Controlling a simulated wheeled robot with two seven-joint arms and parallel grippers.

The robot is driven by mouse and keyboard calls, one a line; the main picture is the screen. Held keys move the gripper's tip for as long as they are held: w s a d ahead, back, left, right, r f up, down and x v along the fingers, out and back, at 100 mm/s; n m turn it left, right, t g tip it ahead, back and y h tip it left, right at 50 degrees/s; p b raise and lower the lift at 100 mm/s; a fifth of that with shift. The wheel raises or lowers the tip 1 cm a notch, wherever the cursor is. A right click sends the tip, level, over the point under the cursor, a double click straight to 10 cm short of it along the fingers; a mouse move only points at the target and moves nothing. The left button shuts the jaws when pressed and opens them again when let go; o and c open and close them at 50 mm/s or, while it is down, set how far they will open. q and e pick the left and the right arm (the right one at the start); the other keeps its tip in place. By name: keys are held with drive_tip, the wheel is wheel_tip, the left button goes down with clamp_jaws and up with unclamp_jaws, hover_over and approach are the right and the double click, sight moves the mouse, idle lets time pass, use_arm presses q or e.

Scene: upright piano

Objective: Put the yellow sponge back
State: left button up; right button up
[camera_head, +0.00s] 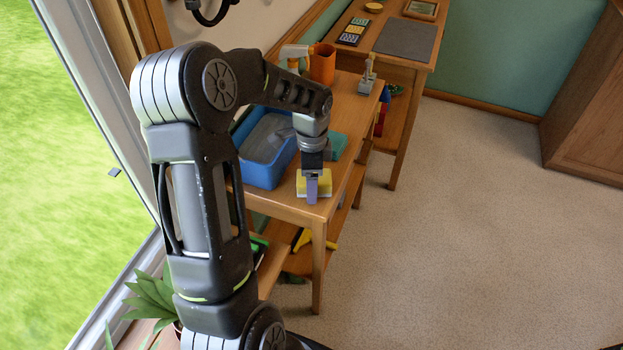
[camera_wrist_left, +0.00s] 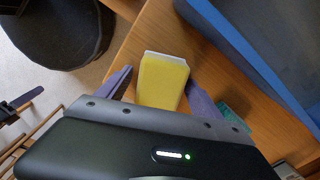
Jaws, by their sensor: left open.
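The yellow sponge (camera_head: 326,184) lies on the near end of the wooden table (camera_head: 295,209), close to its corner. It also shows in the left wrist view (camera_wrist_left: 162,82), yellow with a pale layer along one edge. My left gripper (camera_head: 312,195) points down at the sponge. In the left wrist view its two purple fingers (camera_wrist_left: 157,84) are apart, one on each side of the sponge, with a small gap visible beside it on the left. I cannot tell if the right finger touches it.
A blue tub (camera_head: 262,176) stands beside the sponge on the left, with a teal item (camera_head: 337,146) behind. An orange cup (camera_head: 322,63) and a spray bottle (camera_head: 294,56) stand farther back. The carpet on the right is clear.

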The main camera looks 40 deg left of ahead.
use_arm(q)
drive_tip(key=shift+r, duration=0.1)
wheel_tip(320, 180, up, 12)
idle(0.6)
idle(0.9)
